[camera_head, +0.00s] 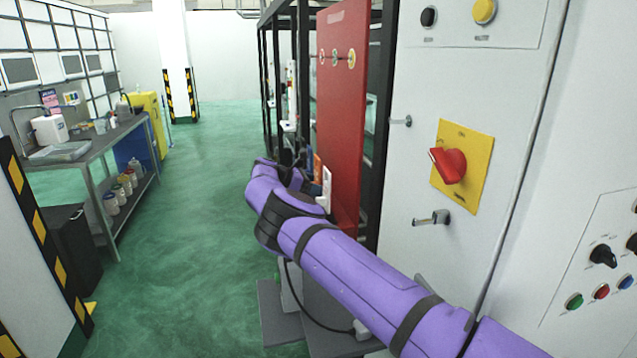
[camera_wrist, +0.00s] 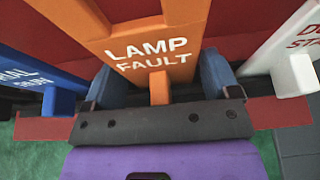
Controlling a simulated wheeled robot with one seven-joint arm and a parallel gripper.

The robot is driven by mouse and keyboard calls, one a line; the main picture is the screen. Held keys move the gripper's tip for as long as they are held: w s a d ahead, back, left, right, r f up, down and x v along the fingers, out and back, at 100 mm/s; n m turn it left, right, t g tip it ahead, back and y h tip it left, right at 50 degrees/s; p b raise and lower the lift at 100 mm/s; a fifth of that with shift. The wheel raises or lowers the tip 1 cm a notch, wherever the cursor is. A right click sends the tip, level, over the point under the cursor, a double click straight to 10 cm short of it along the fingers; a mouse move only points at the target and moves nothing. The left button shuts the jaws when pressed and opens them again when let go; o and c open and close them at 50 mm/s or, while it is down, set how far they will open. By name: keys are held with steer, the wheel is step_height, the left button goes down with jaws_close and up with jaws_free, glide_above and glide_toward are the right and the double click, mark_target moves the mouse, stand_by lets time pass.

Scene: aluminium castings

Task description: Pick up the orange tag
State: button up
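The orange tag (camera_wrist: 155,45), lettered "LAMP FAULT", fills the upper middle of the wrist view, with a small orange peg (camera_wrist: 160,88) sticking out at its lower end. My gripper (camera_wrist: 165,82) has its dark blue fingers spread wide, one at each side of the tag's lower end. I cannot tell whether either finger touches it. In the head view a small part of the orange tag (camera_head: 317,168) shows by the red board, just right of my gripper (camera_head: 298,163). My arm hides the rest there.
A blue tag (camera_wrist: 35,85) and a white tag (camera_wrist: 290,55) flank the orange one closely. The red board (camera_head: 340,110) stands behind them. A grey cabinet with a red rotary switch (camera_head: 449,165) is at right.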

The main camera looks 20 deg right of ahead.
steer(key=c, duration=0.6)
